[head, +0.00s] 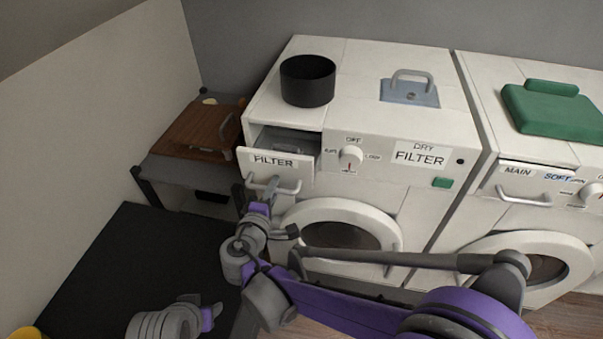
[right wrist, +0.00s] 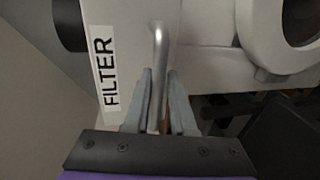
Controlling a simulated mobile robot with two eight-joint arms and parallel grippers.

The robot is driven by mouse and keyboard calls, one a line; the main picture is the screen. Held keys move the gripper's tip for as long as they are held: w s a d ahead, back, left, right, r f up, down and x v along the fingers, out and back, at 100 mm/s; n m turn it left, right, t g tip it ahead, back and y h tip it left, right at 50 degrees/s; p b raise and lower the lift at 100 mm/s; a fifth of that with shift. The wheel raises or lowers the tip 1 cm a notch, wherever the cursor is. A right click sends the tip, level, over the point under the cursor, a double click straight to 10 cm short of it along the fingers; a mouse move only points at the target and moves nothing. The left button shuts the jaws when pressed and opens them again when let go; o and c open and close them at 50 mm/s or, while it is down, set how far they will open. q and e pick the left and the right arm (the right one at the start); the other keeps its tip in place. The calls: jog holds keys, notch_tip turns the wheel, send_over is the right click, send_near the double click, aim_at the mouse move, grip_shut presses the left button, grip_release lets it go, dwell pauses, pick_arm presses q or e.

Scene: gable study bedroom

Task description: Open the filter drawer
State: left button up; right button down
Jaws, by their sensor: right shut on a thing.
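The filter drawer (head: 279,172) is at the upper left of the left white machine (head: 375,130). Its front, labelled FILTER, stands out from the body and the opening behind it shows, so it is pulled out. My right gripper (head: 261,190) is shut on the drawer's metal bar handle. In the right wrist view both fingers (right wrist: 159,105) close around the handle (right wrist: 160,55), next to the FILTER label (right wrist: 104,75). My left gripper (head: 209,315) is low in the head view, away from the machine; its fingers are unclear.
A black pot (head: 307,82) stands on the machine above the drawer. A blue plate with a handle (head: 410,92) lies beside it. A second machine (head: 540,190) with a green object (head: 553,110) is at right. A low table with a brown board (head: 198,130) stands left.

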pick_arm(q)
jog(key=shift+s+a+f, duration=0.15)
jog(key=shift+s+f, duration=0.1)
jog(key=shift+s, duration=0.2)
pick_arm(e)
jog(key=f+v, duration=0.1)
jog(key=v, duration=0.5)
jog(key=shift+s+d, duration=0.15)
jog(key=shift+s, duration=0.3)
pick_arm(q)
jog(key=shift+b, duration=0.3)
pick_arm(e)
jog(key=shift+f, duration=0.1)
jog(key=c, duration=1)
grip_release()
jog(key=shift+o, duration=0.8)
pick_arm(q)
jog(key=shift+s+r, duration=0.1)
